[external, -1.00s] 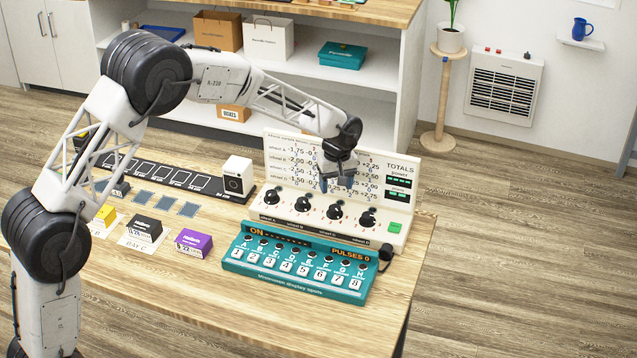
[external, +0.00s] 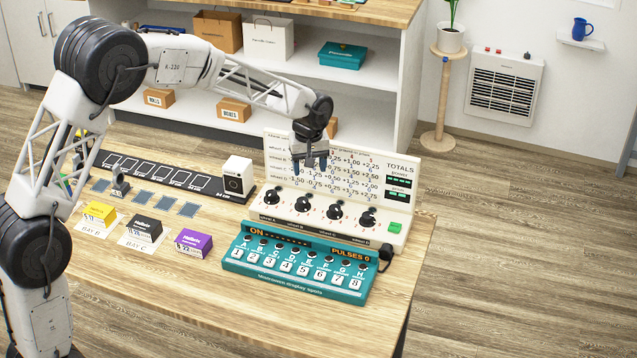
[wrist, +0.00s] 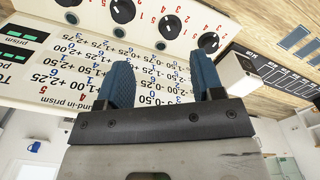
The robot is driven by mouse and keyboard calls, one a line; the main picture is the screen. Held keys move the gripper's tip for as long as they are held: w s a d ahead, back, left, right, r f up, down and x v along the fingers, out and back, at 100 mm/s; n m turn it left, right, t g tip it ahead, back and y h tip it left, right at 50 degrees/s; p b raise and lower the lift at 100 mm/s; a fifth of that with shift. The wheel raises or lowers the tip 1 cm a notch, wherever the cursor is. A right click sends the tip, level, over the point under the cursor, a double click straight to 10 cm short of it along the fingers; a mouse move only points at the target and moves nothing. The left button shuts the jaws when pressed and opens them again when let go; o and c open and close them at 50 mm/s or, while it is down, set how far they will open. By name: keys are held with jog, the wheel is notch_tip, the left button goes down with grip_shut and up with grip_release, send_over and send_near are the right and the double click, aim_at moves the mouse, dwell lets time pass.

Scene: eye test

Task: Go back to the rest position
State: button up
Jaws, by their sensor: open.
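My gripper (external: 310,163) is in the air in front of the upright white board (external: 375,170) with printed numbers and black dials. Its two blue fingers are apart, with nothing between them. In the wrist view, my gripper (wrist: 165,85) shows its spread fingers, with the board (wrist: 75,60) behind them. The arm reaches in from the left, bent at the elbow.
A teal panel (external: 296,288) with numbered keys sits in front of the board. A white box (external: 237,178), a black strip (external: 150,170), and yellow (external: 100,213), black (external: 143,229) and purple (external: 194,242) boxes lie left. The table's front right is bare.

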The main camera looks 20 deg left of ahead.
jog(key=s+a+r+m+t, duration=0.1)
jog(key=s+a+r+m, duration=0.1)
jog(key=s+a+r, duration=0.75)
jog(key=s+a+r+m, duration=0.1)
jog(key=s+a+r, duration=0.6)
jog(key=s+a, duration=0.45)
jog(key=s+a+m, duration=0.1)
jog(key=s+a, duration=0.3)
jog(key=s, duration=0.9)
jog(key=s+a+f+m+t, duration=0.1)
jog(key=s+a, duration=0.3)
jog(key=s, duration=1)
jog(key=shift+a+m, duration=0.15)
jog(key=shift+m, duration=0.65)
